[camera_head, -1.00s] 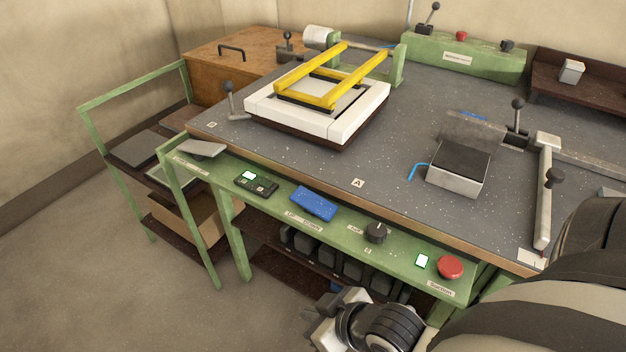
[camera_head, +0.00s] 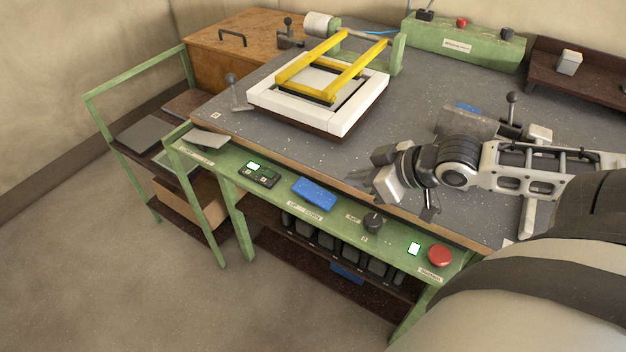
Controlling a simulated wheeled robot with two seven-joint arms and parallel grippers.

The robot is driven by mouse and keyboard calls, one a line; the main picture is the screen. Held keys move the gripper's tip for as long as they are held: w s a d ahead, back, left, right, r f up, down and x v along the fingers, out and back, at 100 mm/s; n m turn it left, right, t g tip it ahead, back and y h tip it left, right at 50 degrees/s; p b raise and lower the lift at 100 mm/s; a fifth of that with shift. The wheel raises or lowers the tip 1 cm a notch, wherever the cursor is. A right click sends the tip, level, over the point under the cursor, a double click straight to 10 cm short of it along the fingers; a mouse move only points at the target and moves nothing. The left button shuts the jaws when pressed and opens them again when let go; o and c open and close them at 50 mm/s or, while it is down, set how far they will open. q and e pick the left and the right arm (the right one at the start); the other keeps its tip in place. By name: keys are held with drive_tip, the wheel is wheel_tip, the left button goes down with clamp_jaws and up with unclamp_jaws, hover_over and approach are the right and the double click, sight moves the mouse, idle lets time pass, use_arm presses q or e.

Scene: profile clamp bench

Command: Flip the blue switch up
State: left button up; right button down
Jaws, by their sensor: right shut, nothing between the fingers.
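The blue switch (camera_head: 314,192) is a wide blue rocker on the green front panel (camera_head: 284,203) of the bench, with small labels below it. My right gripper (camera_head: 352,181) is shut and empty. It is above the bench's front edge, to the right of the blue switch and apart from it, with its fingers pointing left. My left gripper is not in view.
On the panel are a small box with a lit display (camera_head: 262,174), a black knob (camera_head: 373,222), a lit white square (camera_head: 414,248) and a red button (camera_head: 440,255). A white frame with yellow bars (camera_head: 335,121) stands on the bench behind.

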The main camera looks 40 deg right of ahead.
sight(300, 183)
drive_tip(key=shift+w+r+t+y, duration=0.3)
drive_tip(key=shift+w+r, duration=0.55)
drive_tip(key=shift+r, duration=0.2)
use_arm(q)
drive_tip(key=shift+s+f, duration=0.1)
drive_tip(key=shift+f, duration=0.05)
use_arm(e)
drive_tip(key=shift+w+a+f, duration=0.1)
drive_tip(key=shift+w, duration=0.05)
